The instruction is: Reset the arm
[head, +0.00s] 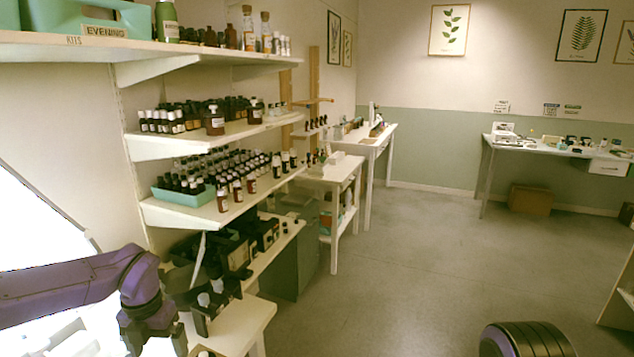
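My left arm comes in from the left edge. Its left gripper (156,342) points down at the bottom left, over a bright white surface, with its two fingers apart and nothing seen between them. The fingertips are close to the lower picture edge. My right gripper is out of view. Rows of small brown bottles (237,163) with white and dark caps stand on the middle wall shelf. A teal tray (172,197) at that shelf's left end holds several bottles. The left gripper is below and apart from these shelves.
An upper shelf (30,40) bears an EVENING box and jars. Dark boxes (228,250) crowd the low shelf right of my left gripper. A white stool-like table (245,318) stands close by. A dark ribbed round thing (525,340) shows at bottom right. The mid floor is clear.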

